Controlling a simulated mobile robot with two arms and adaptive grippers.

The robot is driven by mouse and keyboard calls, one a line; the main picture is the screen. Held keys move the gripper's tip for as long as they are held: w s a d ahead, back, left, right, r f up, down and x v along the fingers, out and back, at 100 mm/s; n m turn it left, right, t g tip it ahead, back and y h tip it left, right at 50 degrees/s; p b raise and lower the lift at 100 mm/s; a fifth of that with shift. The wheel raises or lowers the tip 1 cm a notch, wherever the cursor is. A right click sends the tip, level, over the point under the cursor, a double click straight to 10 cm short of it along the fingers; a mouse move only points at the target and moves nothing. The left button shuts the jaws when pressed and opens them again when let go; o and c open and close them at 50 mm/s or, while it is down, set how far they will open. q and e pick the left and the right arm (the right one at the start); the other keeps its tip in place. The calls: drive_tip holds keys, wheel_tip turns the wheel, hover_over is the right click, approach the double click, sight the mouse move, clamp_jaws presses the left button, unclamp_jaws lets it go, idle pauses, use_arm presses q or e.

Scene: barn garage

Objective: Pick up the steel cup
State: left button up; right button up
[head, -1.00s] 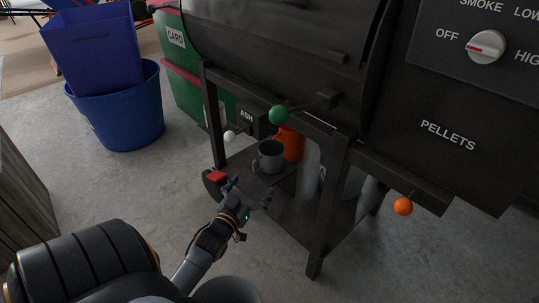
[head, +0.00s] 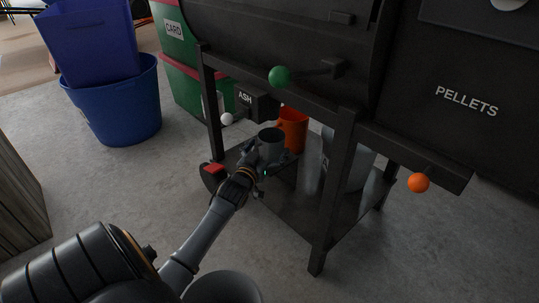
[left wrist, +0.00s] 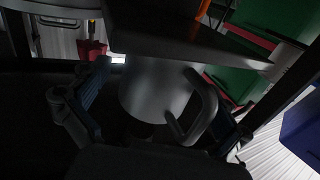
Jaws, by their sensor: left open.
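The steel cup (head: 270,138) is a grey mug standing upright on the lower shelf of the black smoker. It also shows large in the left wrist view (left wrist: 153,92), with its loop handle (left wrist: 204,112) on the right there. My left gripper (head: 269,161) is at the near side of the cup, just in front of it. In the left wrist view its fingers (left wrist: 155,112) are apart, one on each side of the cup; whether either touches it is hard to tell. My right gripper is not in view.
An orange container (head: 293,131) stands close behind the cup, and a grey bucket (head: 343,160) is to its right. The shelf (head: 292,205) is bare in front. A smoker leg (head: 335,195) and the ash box (head: 256,101) are close by. Blue bins (head: 118,108) stand left.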

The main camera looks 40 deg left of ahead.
use_arm(q)
drive_tip(key=shift+w+a, duration=0.15)
drive_tip(key=shift+w, duration=0.45)
drive_tip(key=c, duration=1.3)
drive_tip(key=shift+r, duration=0.15)
